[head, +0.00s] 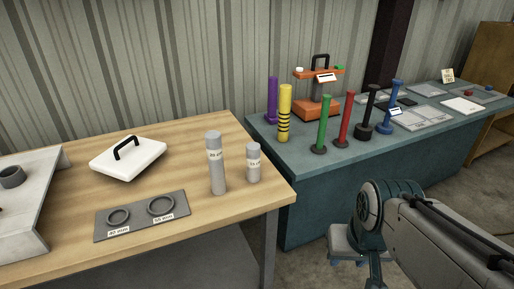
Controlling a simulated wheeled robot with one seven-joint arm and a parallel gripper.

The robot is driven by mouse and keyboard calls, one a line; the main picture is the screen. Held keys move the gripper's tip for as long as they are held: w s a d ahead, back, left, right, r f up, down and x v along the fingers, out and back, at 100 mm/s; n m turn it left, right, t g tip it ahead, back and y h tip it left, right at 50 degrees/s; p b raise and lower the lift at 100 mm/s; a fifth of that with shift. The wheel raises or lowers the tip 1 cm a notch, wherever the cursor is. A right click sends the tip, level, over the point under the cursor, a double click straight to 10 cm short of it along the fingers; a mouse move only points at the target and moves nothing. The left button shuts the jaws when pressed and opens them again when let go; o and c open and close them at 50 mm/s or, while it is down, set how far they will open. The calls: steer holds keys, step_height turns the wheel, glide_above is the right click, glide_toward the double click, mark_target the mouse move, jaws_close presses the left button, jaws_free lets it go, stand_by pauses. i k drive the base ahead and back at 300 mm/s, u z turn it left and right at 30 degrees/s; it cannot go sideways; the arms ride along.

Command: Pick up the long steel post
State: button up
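The long steel post (216,165) is a grey cylinder with a white label near its top. It stands upright on the wooden table (240,200), near the right end. A shorter grey post (254,163) with a label stands just to its right, with a narrow gap between them. My gripper (358,256) is low at the right, beyond the table's right edge and well apart from both posts. It is partly hidden by my arm, and its fingers cannot be made out clearly.
A grey plate with two rings (140,215) and a white lid with a black handle (128,158) lie left of the posts. A metal stand (30,235) is at far left. The teal bench (300,175) holds several coloured posts and an orange device (316,108).

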mark_target(213, 138)
steer(key=z, duration=0.1)
steer(key=i, duration=0.85)
steer(key=u, duration=4.35)
steer(key=k, duration=0.7)
steer(key=z, duration=1.05)
